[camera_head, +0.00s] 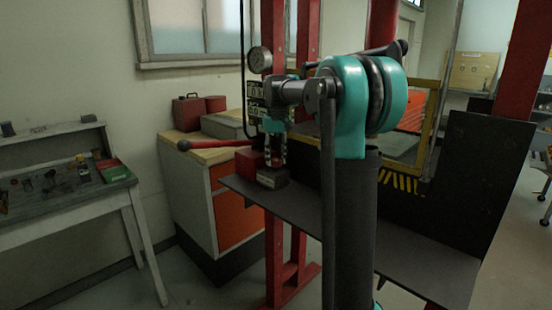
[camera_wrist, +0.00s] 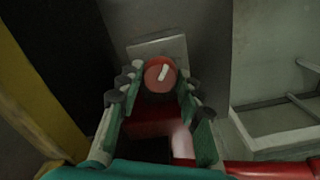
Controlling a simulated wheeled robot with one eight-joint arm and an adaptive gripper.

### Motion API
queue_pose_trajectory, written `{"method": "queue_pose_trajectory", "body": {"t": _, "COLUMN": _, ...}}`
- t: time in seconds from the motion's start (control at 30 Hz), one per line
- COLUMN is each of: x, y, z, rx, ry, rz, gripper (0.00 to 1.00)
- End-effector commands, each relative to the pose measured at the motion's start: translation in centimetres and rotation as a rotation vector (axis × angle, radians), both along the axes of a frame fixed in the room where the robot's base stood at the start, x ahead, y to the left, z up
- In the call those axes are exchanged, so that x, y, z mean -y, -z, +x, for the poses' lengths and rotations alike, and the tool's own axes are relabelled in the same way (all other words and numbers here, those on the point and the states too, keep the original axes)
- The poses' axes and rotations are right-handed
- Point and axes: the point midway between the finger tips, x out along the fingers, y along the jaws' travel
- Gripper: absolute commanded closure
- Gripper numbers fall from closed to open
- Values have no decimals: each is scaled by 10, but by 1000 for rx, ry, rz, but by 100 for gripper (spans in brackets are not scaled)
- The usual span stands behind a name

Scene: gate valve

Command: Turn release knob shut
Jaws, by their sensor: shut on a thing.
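The release knob (camera_wrist: 155,79) is a round red cap with a white pointer mark, in the upper middle of the wrist view. The mark slants slightly, its upper end a little to the right. My gripper (camera_wrist: 158,88) has its padded, jointed fingers closed on the knob from left and right. Behind the knob is a light grey plate (camera_wrist: 158,49), and a red body shows below between the fingers. In the head view my gripper (camera_head: 273,160) points down at a small red and grey unit (camera_head: 270,180) on a dark shelf; the knob itself cannot be made out there.
Red press posts (camera_head: 275,250) and a gauge (camera_head: 260,60) stand nearby. The dark shelf (camera_head: 425,262) extends right. A cabinet (camera_head: 195,205) stands left.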

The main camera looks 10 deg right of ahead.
Motion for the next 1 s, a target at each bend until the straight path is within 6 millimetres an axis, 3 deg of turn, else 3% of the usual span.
{"method": "queue_pose_trajectory", "body": {"t": 0.6, "x": 0, "y": 0, "z": 0, "rx": 1, "ry": 581, "rz": 0, "gripper": 93}}
{"method": "queue_pose_trajectory", "body": {"t": 1.0, "x": 0, "y": -1, "z": 0, "rx": 2, "ry": 871, "rz": 0, "gripper": 93}}
